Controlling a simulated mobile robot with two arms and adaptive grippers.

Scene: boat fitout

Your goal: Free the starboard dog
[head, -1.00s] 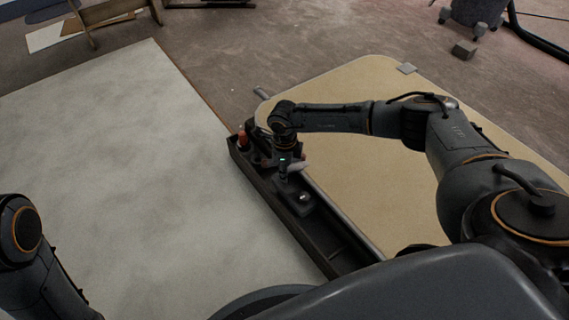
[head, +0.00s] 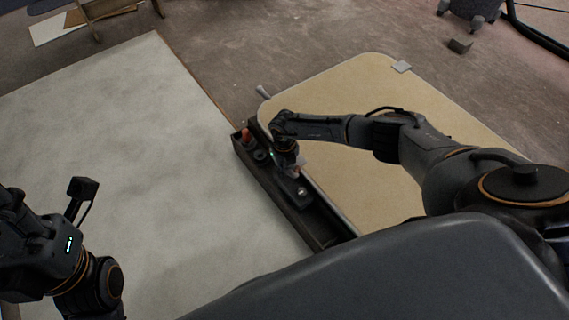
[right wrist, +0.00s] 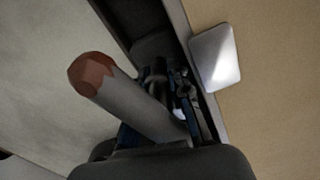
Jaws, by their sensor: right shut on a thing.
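My right gripper (head: 287,170) is over the dark tray along the left edge of the beige panel (head: 360,110). It is shut on a grey rod with a reddish-brown faceted end (right wrist: 125,100), which slants up to the left in the right wrist view. The rod's far end is hidden by the gripper. A small grey handle-like piece (head: 263,92) sits at the panel's far left corner and a light square plate (head: 401,67) at its far edge. I cannot tell which is the starboard dog. My left gripper (head: 22,212) is at the left edge, its fingers unclear.
The dark tray (head: 320,236) holds a red-orange piece (head: 246,135) and a dark block with a bright knob (head: 301,191). A metal plate (right wrist: 215,57) lies by the tray on the panel. A pale board (head: 130,150) is bare on the left. Carpet lies beyond.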

